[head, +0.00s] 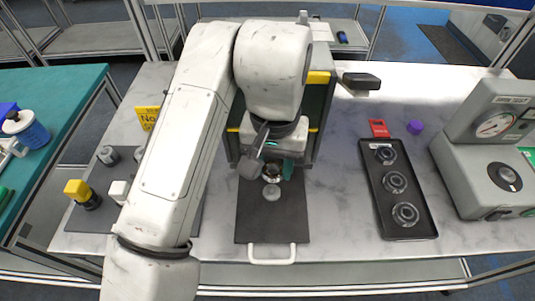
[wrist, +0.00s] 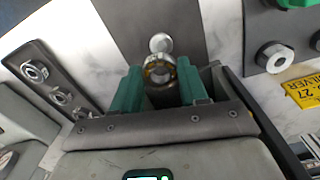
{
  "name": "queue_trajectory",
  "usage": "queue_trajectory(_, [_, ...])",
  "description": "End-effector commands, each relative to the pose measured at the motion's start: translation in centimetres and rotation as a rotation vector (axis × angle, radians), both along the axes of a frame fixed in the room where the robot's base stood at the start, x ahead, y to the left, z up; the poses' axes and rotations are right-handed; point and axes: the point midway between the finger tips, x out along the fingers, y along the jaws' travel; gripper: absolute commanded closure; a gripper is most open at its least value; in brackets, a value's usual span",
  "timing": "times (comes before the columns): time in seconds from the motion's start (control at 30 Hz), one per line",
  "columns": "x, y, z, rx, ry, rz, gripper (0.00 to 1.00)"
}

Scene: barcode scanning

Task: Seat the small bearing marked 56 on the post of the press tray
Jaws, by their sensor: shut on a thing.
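My gripper (head: 272,168) is shut on a small ring-shaped bearing (wrist: 158,70), held between its green fingers (wrist: 160,88). The bearing also shows in the head view, partly hidden under my wrist. No number can be read on it. The dark press tray (head: 268,227) lies below, with a white handle at its front. The round pale top of the post (head: 271,193) shows just in front of the held bearing, and again in the wrist view (wrist: 160,42). The bearing appears apart from the post; its height above it is unclear.
A black tray (head: 412,234) with several bearings stands to the right, with a red tag (head: 379,128) and a purple piece (head: 415,127) near it. A grey gauge machine (head: 490,150) stands at far right. A grey mat (head: 88,218) with parts and a yellow sign (head: 147,117) are left.

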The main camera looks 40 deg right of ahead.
Motion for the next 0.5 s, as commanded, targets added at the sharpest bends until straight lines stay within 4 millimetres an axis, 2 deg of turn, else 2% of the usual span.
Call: queue_trajectory(0.5, [0.0,0.0,-4.1,-0.001,0.001,-0.002,0.88])
